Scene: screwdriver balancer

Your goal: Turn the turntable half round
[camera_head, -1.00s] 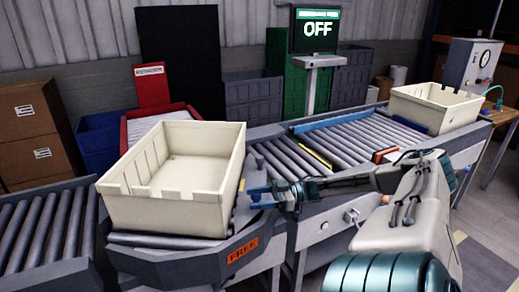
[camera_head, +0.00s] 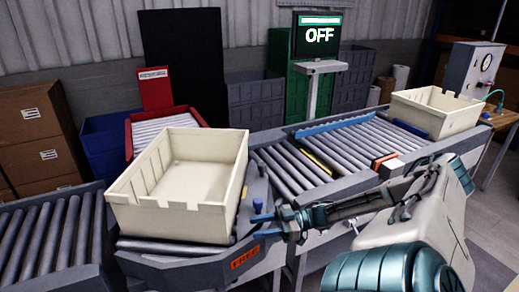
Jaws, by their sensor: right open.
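The turntable (camera_head: 190,262) is a dark grey unit with an orange "FREE" label, set in the roller line at the lower left. A cream tote (camera_head: 165,215) sits on it and hides most of its top. My right gripper (camera_head: 260,212) is open at the turntable's right edge, close to the tote's near right corner. Its blue fingertips point left, and I cannot tell whether they touch anything. My left gripper is not in view.
Roller conveyors lie left (camera_head: 45,235) and right (camera_head: 290,172) of the turntable. A second cream tote (camera_head: 440,118) stands at the far right. A red-framed roller lane (camera_head: 128,150) is behind the turntable.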

